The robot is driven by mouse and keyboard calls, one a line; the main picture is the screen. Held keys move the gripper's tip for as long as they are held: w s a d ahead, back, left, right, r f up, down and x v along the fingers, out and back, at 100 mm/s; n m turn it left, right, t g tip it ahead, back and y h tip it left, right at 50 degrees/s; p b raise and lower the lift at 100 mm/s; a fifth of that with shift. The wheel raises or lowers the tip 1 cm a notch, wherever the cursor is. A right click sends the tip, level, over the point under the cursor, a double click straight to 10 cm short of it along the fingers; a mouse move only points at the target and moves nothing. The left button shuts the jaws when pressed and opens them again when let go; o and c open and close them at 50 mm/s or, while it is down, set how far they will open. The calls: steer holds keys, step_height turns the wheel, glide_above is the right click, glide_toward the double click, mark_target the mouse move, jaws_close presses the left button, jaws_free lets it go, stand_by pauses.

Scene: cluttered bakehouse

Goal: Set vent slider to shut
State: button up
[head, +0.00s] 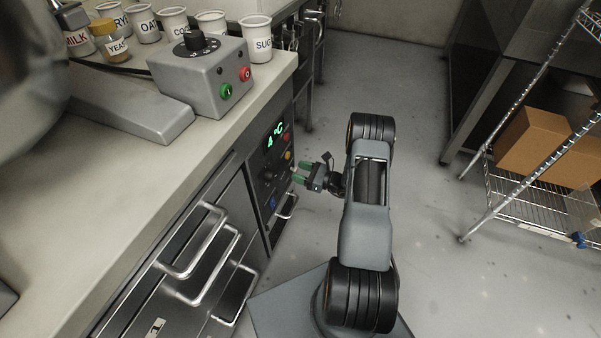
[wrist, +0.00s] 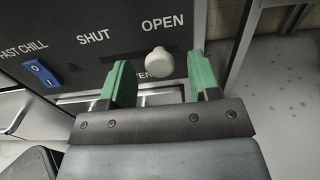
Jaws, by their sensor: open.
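The vent slider's pale round knob (wrist: 159,63) is on a dark control panel in the wrist view, below the word OPEN. The word SHUT is to its left. A label under the knob is partly hidden by my gripper. My gripper (wrist: 160,82) is open, with one green finger on each side of the knob in the picture. I cannot tell whether either finger touches it. In the head view my gripper (head: 305,173) is at the front of the control panel (head: 258,164), and the knob cannot be made out there.
A blue FAST CHILL rocker switch (wrist: 41,73) is left of the slider. The panel has a lit 4 °C display (head: 274,136). Drawer handles (head: 195,245) stick out nearby. A grey control box (head: 203,78) stands on the counter above. A wire rack (head: 530,190) stands right; the floor between is clear.

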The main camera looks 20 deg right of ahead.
steer(key=shift+w+a, duration=0.1)
steer(key=shift+w, duration=0.05)
jaws_close()
stand_by(0.5)
